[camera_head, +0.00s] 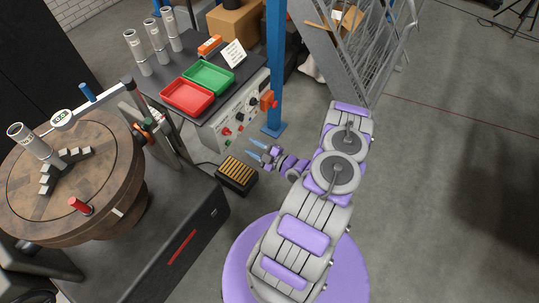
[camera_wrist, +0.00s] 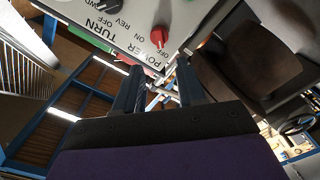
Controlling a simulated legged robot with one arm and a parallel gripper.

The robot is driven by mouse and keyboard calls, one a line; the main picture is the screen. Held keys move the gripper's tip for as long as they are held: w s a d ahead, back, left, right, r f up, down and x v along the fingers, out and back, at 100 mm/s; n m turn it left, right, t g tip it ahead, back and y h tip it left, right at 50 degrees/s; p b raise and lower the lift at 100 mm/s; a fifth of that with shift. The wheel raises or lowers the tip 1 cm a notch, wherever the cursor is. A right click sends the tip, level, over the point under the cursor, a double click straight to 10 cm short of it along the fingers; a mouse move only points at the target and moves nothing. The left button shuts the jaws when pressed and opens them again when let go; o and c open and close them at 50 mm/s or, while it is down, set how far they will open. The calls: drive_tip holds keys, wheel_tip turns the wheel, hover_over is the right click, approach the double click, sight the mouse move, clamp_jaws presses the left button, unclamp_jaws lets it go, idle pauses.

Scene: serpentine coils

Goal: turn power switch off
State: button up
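The power switch is a red knob (camera_wrist: 158,37) on a pale control panel, with POWER lettering beside it in the wrist view. ON lettering is next to the knob; I cannot tell its setting for sure. In the camera_head view the panel (camera_head: 250,107) is the front of the black bench and carries several small knobs. My gripper (camera_head: 254,149) is in front of and below the panel, apart from it. In the wrist view the two dark fingers of my gripper (camera_wrist: 159,84) are spread, with nothing held between them, and the knob is beyond their tips.
A dark knob (camera_wrist: 163,7) marked TURN sits near the red one. A ribbed black box (camera_head: 237,175) lies on the floor below my gripper. Red (camera_head: 187,95) and green (camera_head: 209,77) trays are on the bench.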

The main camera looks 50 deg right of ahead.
drive_tip(key=s, duration=0.7)
drive_tip(key=shift+d, duration=0.3)
drive_tip(key=w+d+r+g+h, duration=0.3)
drive_tip(key=w+d+r+g, duration=0.2)
drive_tip(key=w+d+g, duration=0.4)
drive_tip(key=a+r+m+g+h, duration=0.1)
drive_tip(key=a+r+m+g, duration=0.2)
drive_tip(key=r, duration=0.5)
drive_tip(key=a+r+m+g+h, duration=0.2)
drive_tip(key=a+r+g, duration=0.15)
drive_tip(key=r, duration=0.55)
drive_tip(key=s+a+r+m+g+y, duration=0.1)
drive_tip(key=s+a+r, duration=0.3)
drive_tip(key=s+a, duration=0.4)
drive_tip(key=s+a+r+m+g+y, duration=0.2)
drive_tip(key=s+a+r, duration=0.3)
drive_tip(key=a, duration=1)
drive_tip(key=s+a+r+m+g+y, duration=0.1)
drive_tip(key=s+a+r, duration=0.4)
drive_tip(key=s+a, duration=0.6)
drive_tip(key=shift+a+m+y, duration=0.4)
drive_tip(key=shift+m, duration=0.1)
